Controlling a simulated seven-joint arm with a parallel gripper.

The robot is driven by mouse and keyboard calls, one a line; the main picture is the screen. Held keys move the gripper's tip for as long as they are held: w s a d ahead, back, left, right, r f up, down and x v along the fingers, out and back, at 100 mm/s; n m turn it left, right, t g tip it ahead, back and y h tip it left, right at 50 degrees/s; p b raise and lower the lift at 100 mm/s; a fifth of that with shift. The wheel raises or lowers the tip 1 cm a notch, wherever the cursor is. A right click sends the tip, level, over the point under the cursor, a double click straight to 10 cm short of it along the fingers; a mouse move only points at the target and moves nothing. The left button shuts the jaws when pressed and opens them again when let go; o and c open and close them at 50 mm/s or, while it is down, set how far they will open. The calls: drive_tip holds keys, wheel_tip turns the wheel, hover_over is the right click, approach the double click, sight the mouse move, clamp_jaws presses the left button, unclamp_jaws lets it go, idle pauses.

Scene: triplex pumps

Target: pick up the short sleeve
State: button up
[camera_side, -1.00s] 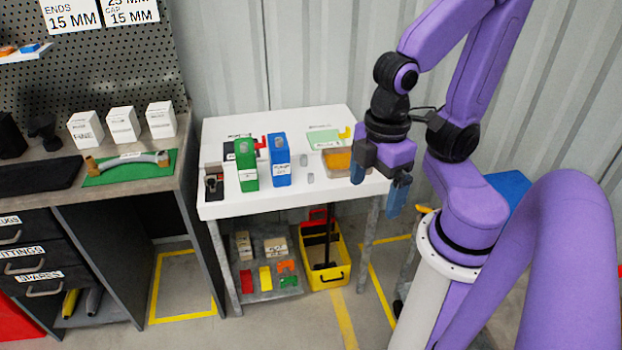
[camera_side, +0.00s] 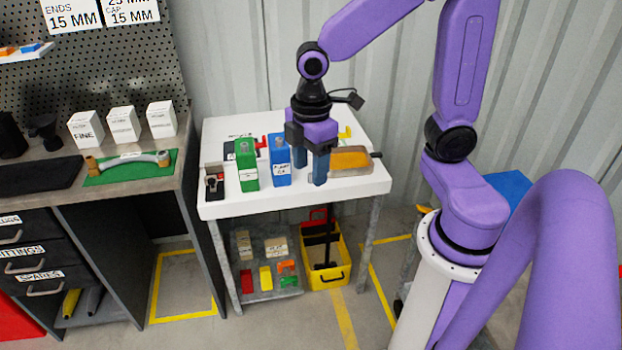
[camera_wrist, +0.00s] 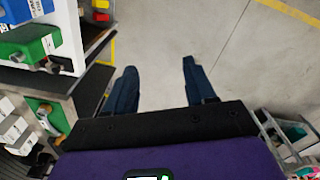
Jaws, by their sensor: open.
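My gripper (camera_side: 310,174) is over the white table (camera_side: 235,207), just right of the blue block, its two blue fingers apart and pointing down. No sleeve shows clearly now; the spot where two small grey cylinders stood earlier is covered by my fingers. In the wrist view my gripper (camera_wrist: 159,66) is spread, with only bare floor showing between the fingertips.
A blue block (camera_side: 281,162) and a green block (camera_side: 247,168) stand close left of my gripper. An orange-topped item (camera_side: 350,160) with a dark knob lies to the right. A yellow crate (camera_side: 336,268) is below the table. The table's front right is clear.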

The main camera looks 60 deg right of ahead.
drive_tip(key=w+d+f, duration=0.2)
drive_tip(key=w+d, duration=0.4)
drive_tip(key=w, duration=0.3)
drive_tip(key=n, duration=0.3)
hover_over(311, 174)
wheel_tip(311, 174, down, 21)
drive_tip(key=shift+d+r, duration=0.1)
drive_tip(key=shift+r, duration=0.1)
drive_tip(key=shift+f, duration=2.7)
clamp_jaws()
